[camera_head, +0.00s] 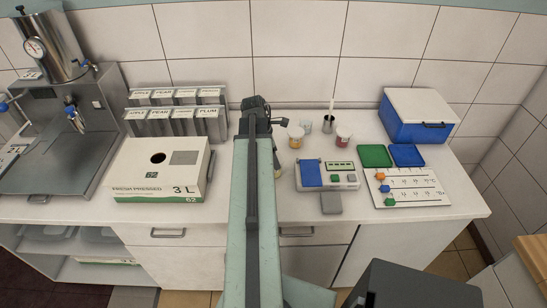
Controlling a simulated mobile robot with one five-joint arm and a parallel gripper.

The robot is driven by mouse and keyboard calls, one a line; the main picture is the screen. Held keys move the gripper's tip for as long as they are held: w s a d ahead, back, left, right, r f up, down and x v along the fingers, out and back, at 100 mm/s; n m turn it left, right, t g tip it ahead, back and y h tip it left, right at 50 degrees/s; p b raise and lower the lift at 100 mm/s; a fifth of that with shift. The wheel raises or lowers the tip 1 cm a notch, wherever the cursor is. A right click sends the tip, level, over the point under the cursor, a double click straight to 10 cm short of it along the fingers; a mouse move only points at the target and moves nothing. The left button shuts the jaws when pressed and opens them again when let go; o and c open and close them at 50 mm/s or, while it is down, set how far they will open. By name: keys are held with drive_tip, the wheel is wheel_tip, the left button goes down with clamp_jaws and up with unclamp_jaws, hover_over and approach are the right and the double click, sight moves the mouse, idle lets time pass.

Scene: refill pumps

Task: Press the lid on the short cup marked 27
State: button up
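Two small cups stand at the back middle of the counter: one with yellow-orange contents or wall (295,137) and one red (343,138). No number 27 is readable on either, and I cannot tell which is the short cup marked 27. A small clear vessel (307,126) stands between and behind them. I cannot make out a lid for certain. My gripper (257,104) is at the far end of my arm, left of the yellow-orange cup and apart from it. It is seen from behind, and its fingers are hidden. A small pale thing (284,122) shows beside it.
A dark cup with a stick (328,125) stands at the back. A device with a blue plate (312,173), green tray (375,156), blue tray (407,155), marked board (408,187) and cooler (418,118) are right. A juice box (160,185) and labelled bins (175,122) are left.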

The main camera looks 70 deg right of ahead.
drive_tip(key=shift+f+b, duration=0.45)
drive_tip(key=shift+f, duration=0.05)
idle(0.4)
drive_tip(key=o, duration=1.4)
drive_tip(key=p+v, duration=0.7)
drive_tip(key=v, duration=0.1)
drive_tip(key=shift+p, duration=0.4)
wheel_tip(320, 180, up, 6)
drive_tip(key=p, duration=0.5)
drive_tip(key=shift+p, duration=0.4)
drive_tip(key=shift+f, duration=0.1)
